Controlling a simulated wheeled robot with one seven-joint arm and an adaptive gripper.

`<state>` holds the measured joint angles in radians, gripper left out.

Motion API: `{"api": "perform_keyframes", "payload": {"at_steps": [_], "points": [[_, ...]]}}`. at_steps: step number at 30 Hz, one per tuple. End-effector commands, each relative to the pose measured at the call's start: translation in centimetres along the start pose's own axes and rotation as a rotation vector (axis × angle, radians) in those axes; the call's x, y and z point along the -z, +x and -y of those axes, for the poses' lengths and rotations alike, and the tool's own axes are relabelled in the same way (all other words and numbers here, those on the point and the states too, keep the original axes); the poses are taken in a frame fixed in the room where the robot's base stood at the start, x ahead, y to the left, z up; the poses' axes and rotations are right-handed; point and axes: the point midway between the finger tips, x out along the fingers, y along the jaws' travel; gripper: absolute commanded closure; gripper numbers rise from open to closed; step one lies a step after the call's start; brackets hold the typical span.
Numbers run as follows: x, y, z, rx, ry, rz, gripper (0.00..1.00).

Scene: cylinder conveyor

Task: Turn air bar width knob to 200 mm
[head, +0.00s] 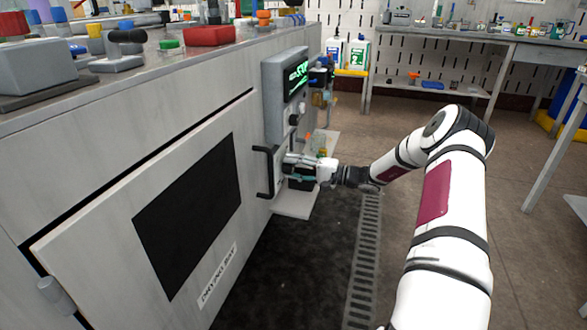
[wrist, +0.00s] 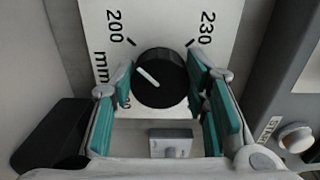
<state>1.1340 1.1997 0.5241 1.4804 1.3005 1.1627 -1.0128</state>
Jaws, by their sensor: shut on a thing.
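The black round knob (wrist: 158,78) sits on a white scale plate (wrist: 165,22) in the wrist view. Its white pointer line points to the upper left, slightly below the direction of the 200 tick. The plate shows 200 at upper left, 230 at upper right and "mm" at left. A lower-left label is partly hidden by a finger. My gripper (wrist: 161,82) has its teal-padded fingers on either side of the knob, shut on it. In the head view my gripper (head: 303,168) is at the machine's side and hides the knob.
A panel with a green display (head: 297,77) is above my gripper. A black door handle (head: 264,172) stands out just left of it. A small grey switch (wrist: 170,143) is below the knob, and a START button (wrist: 295,137) is at right. A workbench (head: 490,38) stands behind.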

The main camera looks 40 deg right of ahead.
Motion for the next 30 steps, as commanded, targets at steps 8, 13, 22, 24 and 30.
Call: {"api": "perform_keyframes", "payload": {"at_steps": [8, 13, 22, 24, 30], "points": [[0.0, -0.1, -0.1, -0.002, 0.000, -0.001, 0.38], [0.0, 0.0, 0.0, -0.001, 0.000, 0.000, 0.38], [0.1, -3.1, -0.1, -0.002, 0.001, -0.004, 0.38], [0.1, -4.5, -0.1, -0.002, 0.001, -0.004, 0.38], [0.1, -8.6, -0.1, -0.002, 0.000, -0.004, 0.38]]}}
